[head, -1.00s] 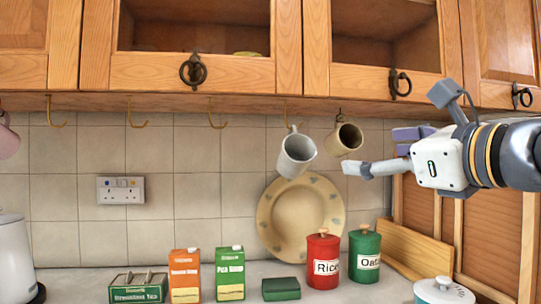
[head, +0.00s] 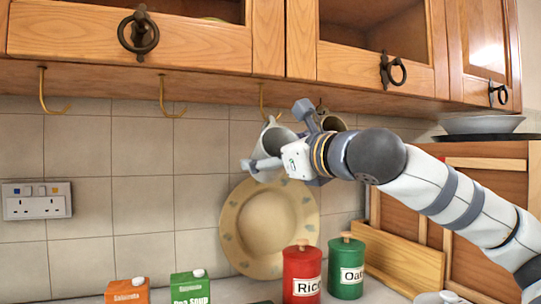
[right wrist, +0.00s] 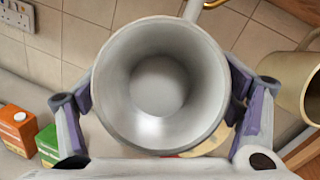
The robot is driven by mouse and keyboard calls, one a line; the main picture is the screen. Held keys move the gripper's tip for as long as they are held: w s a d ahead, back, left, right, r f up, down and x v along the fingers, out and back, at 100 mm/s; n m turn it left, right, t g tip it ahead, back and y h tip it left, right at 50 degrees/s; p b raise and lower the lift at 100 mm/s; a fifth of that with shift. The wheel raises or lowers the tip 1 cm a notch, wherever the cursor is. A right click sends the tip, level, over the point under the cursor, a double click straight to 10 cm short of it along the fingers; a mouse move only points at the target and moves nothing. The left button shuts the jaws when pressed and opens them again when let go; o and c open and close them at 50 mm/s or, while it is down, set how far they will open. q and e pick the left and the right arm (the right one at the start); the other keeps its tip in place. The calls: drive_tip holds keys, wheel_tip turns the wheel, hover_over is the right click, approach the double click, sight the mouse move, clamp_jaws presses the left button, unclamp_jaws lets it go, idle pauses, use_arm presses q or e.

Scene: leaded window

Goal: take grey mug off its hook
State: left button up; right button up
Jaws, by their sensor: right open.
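The grey mug (head: 274,138) hangs tilted under the cupboard, by a brass hook (head: 266,103). In the right wrist view the grey mug (right wrist: 160,88) faces the camera mouth first, and its handle is only partly seen at the top. My right gripper (head: 262,163) is at the mug in the head view, partly covering it. In the right wrist view my right gripper (right wrist: 163,115) is open, with one finger on each side of the mug. I cannot tell whether the fingers touch it. My left gripper is not in view.
A beige mug (head: 333,122) hangs just right of the grey one, and the beige mug (right wrist: 299,88) also shows in the wrist view. A plate (head: 268,225) leans on the tiles below. Red (head: 302,274) and green (head: 346,266) canisters stand beneath. Empty hooks (head: 165,97) are on the left.

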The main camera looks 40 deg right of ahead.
drive_tip(key=shift+w, duration=0.55)
drive_tip(key=shift+s+d, duration=0.1)
drive_tip(key=c, duration=1.4)
